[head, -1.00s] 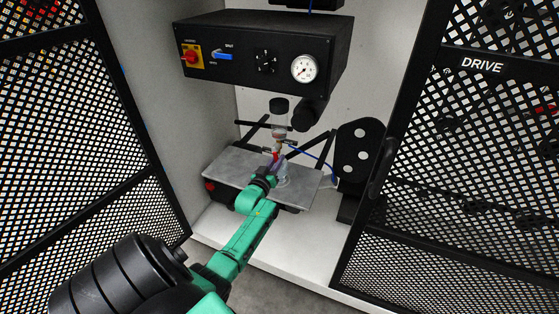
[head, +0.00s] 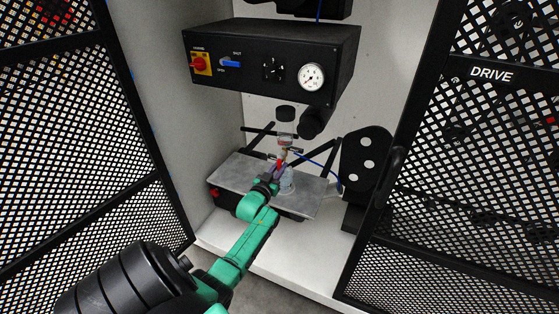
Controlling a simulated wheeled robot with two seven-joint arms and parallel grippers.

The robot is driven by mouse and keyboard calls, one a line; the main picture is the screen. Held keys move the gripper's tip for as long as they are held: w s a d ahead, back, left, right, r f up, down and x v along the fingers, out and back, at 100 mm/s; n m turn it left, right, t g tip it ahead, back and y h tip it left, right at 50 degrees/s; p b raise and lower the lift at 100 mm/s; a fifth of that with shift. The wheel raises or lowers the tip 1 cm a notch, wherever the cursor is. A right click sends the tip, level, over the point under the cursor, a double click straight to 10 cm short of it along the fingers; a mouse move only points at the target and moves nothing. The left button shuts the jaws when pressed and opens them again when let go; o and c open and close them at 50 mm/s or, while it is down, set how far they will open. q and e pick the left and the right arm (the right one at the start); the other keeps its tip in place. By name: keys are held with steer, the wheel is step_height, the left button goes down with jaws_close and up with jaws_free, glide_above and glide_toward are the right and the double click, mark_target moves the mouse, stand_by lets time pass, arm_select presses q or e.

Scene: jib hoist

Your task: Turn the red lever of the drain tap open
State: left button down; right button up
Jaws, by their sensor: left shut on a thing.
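The red lever (head: 280,164) of the drain tap shows as a small red patch below the clear filter bowl (head: 285,141), above the grey metal shelf. My left gripper (head: 277,174) reaches in from the lower left and is shut on the red lever. Its fingers hide part of the lever and tap, so the lever's exact angle is hard to tell. A clear jar (head: 287,181) stands on the grey shelf (head: 235,172) just right of the gripper, below the tap. My right gripper is not in view.
A black control box (head: 255,62) with a red knob, blue lever and pressure gauge (head: 311,77) hangs above. Mesh doors stand at left (head: 75,150) and right (head: 470,170). A black plate with round holes (head: 367,160) is right of the shelf. A blue hose runs from the filter.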

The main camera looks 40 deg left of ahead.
arm_select(q)
steer(key=c, duration=0.8)
jaws_free()
steer(key=p+v, duration=0.1)
steer(key=v, duration=1.3)
steer(key=shift+s, duration=0.3)
steer(key=shift+d, duration=0.15)
